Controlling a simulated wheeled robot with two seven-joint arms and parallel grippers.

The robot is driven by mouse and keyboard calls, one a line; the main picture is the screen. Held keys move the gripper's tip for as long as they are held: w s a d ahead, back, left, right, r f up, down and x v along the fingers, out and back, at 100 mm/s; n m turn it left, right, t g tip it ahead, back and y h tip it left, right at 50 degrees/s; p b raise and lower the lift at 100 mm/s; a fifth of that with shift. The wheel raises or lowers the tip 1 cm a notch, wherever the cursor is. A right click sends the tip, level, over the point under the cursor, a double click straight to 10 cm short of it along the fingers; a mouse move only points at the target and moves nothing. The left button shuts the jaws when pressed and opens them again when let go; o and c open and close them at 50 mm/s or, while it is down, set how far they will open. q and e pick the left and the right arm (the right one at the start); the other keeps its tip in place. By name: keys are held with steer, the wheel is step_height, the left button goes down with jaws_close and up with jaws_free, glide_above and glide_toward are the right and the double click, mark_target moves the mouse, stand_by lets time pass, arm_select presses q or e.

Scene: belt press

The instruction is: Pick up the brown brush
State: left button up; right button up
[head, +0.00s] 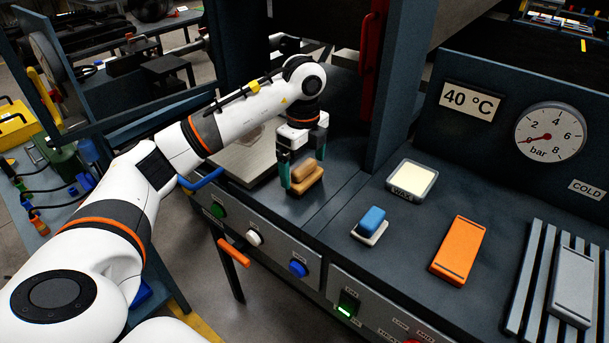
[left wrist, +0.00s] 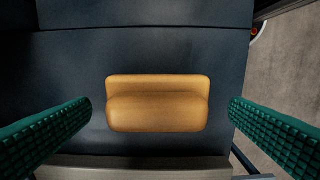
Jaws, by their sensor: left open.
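The brown brush (head: 305,178) rests on the dark machine top, close to its front edge. It has a light brown block with a raised handle part on top. My left gripper (head: 300,172) is open right at the brush, with its green fingers pointing down. In the left wrist view the brush (left wrist: 158,103) lies between the two open green fingers (left wrist: 160,130), with a gap on each side. No finger touches it there. My right gripper is not in view.
A blue brush (head: 374,220), a cream pad in a tray (head: 412,181) and an orange block (head: 459,250) stand to the right. A grey block (head: 573,285) lies on a slatted rack (head: 528,275). A dark upright post (head: 401,90) rises behind the gripper.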

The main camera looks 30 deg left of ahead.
mark_target(304, 165)
arm_select(q)
steer(key=shift+w+f, duration=0.1)
steer(key=shift+f, duration=1.65)
steer(key=c, duration=1)
steer(key=shift+o, duration=0.2)
steer(key=shift+r, duration=0.1)
step_height(304, 165, up, 10)
steer(key=shift+f, duration=0.1)
